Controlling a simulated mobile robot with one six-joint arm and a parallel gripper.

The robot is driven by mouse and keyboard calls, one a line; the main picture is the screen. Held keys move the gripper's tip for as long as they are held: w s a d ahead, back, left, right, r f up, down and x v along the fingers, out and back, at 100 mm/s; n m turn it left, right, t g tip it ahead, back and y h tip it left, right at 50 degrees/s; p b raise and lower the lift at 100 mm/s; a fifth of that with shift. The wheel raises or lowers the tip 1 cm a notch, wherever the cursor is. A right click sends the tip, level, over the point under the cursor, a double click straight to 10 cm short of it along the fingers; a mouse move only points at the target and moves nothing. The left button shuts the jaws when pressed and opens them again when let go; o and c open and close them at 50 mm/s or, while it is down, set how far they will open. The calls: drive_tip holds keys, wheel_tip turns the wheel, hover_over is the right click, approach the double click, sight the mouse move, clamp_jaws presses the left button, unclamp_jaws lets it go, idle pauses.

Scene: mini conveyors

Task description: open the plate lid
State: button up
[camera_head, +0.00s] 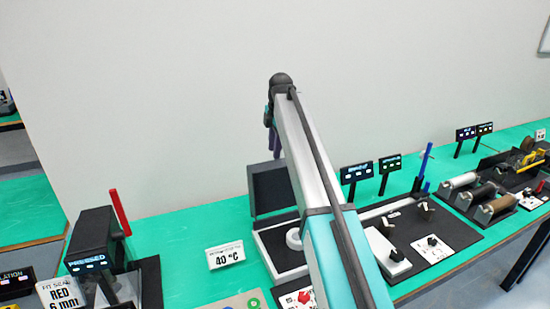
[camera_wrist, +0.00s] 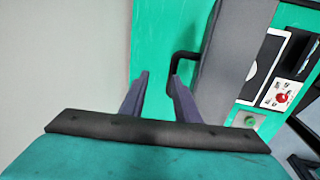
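The plate lid (camera_head: 270,188) is a dark grey panel standing raised at the back of its station, partly hidden by my arm in the head view. In the wrist view the lid (camera_wrist: 232,50) is a broad grey panel with a black loop handle (camera_wrist: 176,60) on its left edge. The station's white-framed base (camera_head: 280,252) is uncovered in front of it, with a white ring (camera_head: 293,238) on it. My gripper (camera_wrist: 159,73) is open with two purple fingers. Its right fingertip is close to the handle; contact is unclear. In the head view my gripper (camera_head: 274,142) is above the lid.
A 40 °C sign (camera_head: 226,255) stands left of the station. A red knob (camera_wrist: 283,97) and a green button (camera_wrist: 250,121) are near its front. A dark press with a red lever (camera_head: 120,212) stands at left. Several other stations fill the right. The wall is behind.

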drive_tip(key=b+v, duration=0.2)
drive_tip(key=v, duration=0.7)
drive_tip(key=shift+d+r, duration=0.25)
drive_tip(key=shift+r, duration=0.05)
drive_tip(key=shift+s+f, duration=0.1)
drive_tip(key=shift+s, duration=0.15)
